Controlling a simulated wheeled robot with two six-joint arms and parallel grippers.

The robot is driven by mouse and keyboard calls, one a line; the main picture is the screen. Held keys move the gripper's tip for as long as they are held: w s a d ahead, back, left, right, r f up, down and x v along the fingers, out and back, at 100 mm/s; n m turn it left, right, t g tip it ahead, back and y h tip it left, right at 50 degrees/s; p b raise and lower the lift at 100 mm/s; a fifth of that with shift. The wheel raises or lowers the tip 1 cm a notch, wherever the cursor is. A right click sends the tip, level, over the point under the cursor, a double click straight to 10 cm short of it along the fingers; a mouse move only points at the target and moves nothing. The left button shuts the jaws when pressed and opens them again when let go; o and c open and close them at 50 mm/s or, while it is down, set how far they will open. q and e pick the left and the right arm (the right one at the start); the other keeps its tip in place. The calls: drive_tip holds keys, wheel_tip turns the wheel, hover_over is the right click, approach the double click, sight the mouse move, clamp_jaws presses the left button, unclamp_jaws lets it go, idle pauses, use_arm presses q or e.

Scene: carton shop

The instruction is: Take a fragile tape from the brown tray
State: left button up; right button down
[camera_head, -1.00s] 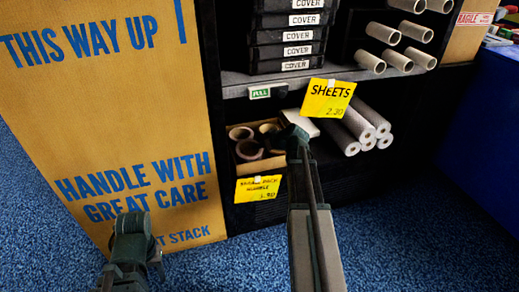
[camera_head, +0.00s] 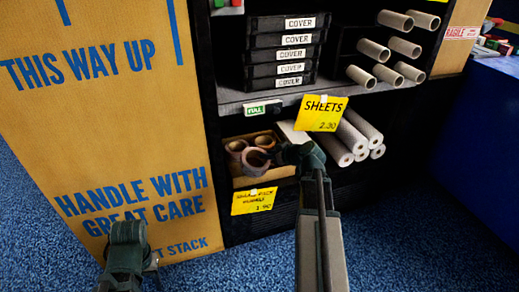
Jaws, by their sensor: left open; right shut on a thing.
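The brown tray (camera_head: 268,180) sits on the low shelf, with several brown tape rolls (camera_head: 236,147) in its left and middle part. My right gripper (camera_head: 280,156) reaches in at the tray's right side and is shut on a tape roll (camera_head: 257,160) at the front of the tray. Its fingertips are partly hidden by the wrist. I cannot tell whether the held roll still touches the tray. My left arm (camera_head: 127,250) shows low at the left, in front of the big carton; its fingers are not clearly seen.
A large carton (camera_head: 100,120) stands left of the shelf. White rolls (camera_head: 358,135) lie right of the tray, behind the yellow SHEETS tag (camera_head: 321,113). The upper shelf edge (camera_head: 240,100) runs above the tray. A yellow price tag (camera_head: 254,201) hangs in front.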

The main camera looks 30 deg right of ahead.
drive_tip(key=s+d+r+g+p, duration=0.1)
drive_tip(key=s+p, duration=0.2)
drive_tip(key=s, duration=0.5)
drive_tip(key=s+d+r+g+p, duration=0.1)
drive_tip(key=s+p, duration=0.3)
drive_tip(key=s, duration=0.4)
drive_tip(key=shift+s+d+g+h, duration=0.15)
drive_tip(key=shift+d+g+h, duration=0.15)
drive_tip(key=shift+g, duration=0.4)
